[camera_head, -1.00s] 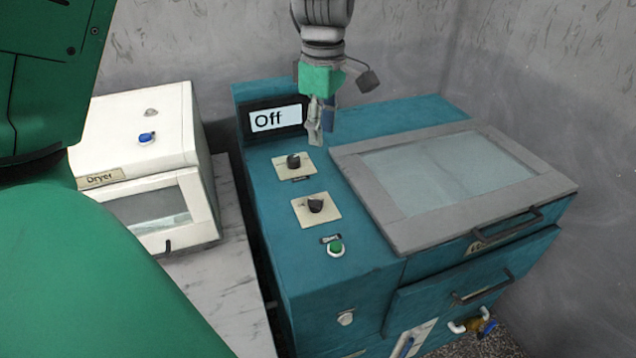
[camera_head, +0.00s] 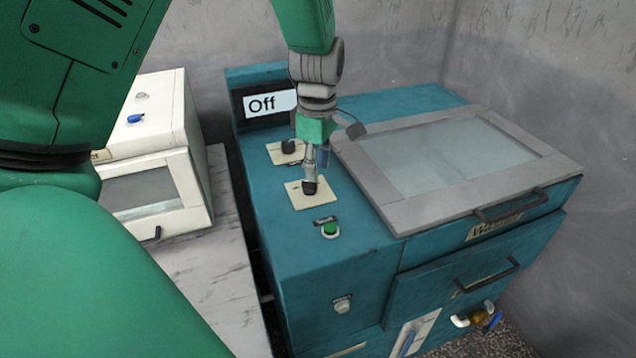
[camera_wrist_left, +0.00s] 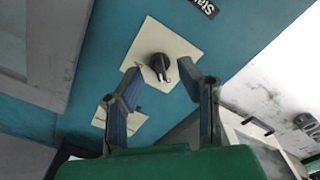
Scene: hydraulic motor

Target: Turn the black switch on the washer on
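The washer (camera_head: 300,285) is a teal machine with two black knobs on cream plates. The rear knob (camera_head: 289,147) is partly covered by my arm. The front knob (camera_head: 310,188) shows at my left gripper (camera_head: 314,176), which points down over it. In the left wrist view, my left gripper (camera_wrist_left: 160,73) has its two fingers apart, with the front knob (camera_wrist_left: 157,63) between and slightly beyond the tips. I cannot tell whether the fingers touch it. The washer's display (camera_head: 270,103) reads "Off". My right gripper is not in view.
A green button (camera_head: 330,231) sits in front of the front knob. The grey-framed glass lid (camera_head: 450,165) lies close to the right of the knobs. A white dryer (camera_head: 160,170) stands on a marble-look counter (camera_head: 215,285) at the left.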

